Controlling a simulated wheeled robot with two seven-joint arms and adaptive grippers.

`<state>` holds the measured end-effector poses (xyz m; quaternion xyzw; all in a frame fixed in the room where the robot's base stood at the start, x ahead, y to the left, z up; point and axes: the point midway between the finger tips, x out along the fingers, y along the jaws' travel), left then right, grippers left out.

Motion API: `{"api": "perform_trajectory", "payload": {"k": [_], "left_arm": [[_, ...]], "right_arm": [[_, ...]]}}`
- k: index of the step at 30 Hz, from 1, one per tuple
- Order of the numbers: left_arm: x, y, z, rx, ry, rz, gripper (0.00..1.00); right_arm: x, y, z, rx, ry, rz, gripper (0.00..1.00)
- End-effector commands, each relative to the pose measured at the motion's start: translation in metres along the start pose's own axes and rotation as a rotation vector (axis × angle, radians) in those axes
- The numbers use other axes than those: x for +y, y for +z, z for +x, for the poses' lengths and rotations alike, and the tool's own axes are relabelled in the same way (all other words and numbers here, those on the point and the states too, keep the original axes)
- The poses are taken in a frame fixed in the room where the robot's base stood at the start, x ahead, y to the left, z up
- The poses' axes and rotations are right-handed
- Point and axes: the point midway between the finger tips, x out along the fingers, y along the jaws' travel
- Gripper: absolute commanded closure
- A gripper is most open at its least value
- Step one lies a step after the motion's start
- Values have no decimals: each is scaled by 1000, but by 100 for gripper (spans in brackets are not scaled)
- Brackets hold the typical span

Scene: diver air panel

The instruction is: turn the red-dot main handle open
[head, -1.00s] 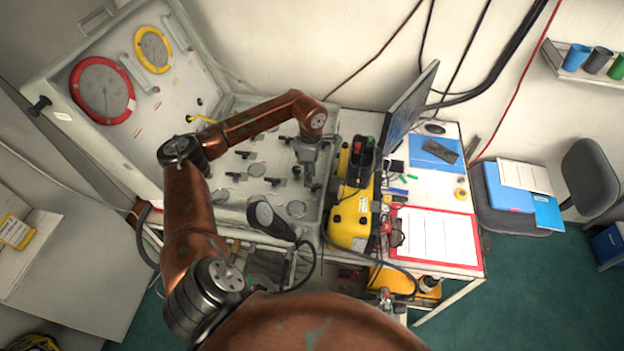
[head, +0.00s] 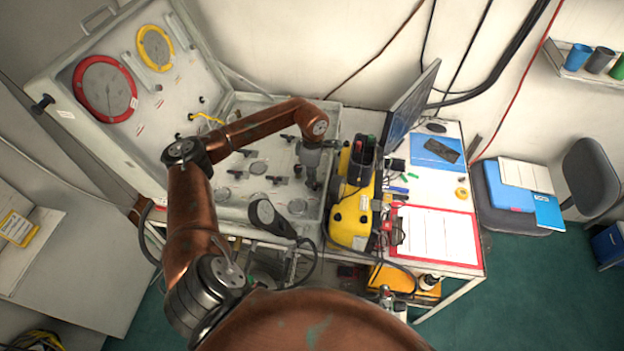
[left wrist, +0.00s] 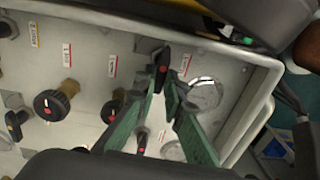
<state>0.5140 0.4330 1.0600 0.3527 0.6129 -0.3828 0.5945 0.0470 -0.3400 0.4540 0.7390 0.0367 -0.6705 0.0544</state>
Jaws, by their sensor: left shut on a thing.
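The air panel is a grey case lying open on the bench, with its panel face (head: 232,178) set with several small black handles. In the left wrist view, a black handle with a red dot (left wrist: 163,67) stands near the panel's right rim. My left gripper (head: 311,184) reaches down to the panel's right end in the head view. Its green fingers (left wrist: 166,84) are shut on that handle at the tips in the left wrist view. The head view hides the handle behind the gripper.
A round black knob (left wrist: 51,104) and other handles sit left of the fingers. The panel's rim (left wrist: 252,118) is close on the right. A yellow case (head: 351,217) stands just right of the panel. A black cabled object (head: 268,215) is at its front edge.

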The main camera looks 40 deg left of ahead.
Motion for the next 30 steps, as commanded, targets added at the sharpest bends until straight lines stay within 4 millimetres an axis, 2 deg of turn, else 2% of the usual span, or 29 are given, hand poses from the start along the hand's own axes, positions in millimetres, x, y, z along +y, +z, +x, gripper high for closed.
{"api": "perform_trajectory", "payload": {"k": [14,20,30], "left_arm": [[1,0,0,-2,3,-42,100],[0,-1,0,-8,5,-155,100],[-4,0,0,-24,4,-461,100]], "right_arm": [[0,1,2,-1,0,1,23],[-1,2,8,-2,0,1,23],[-2,3,19,-3,-1,1,23]]}}
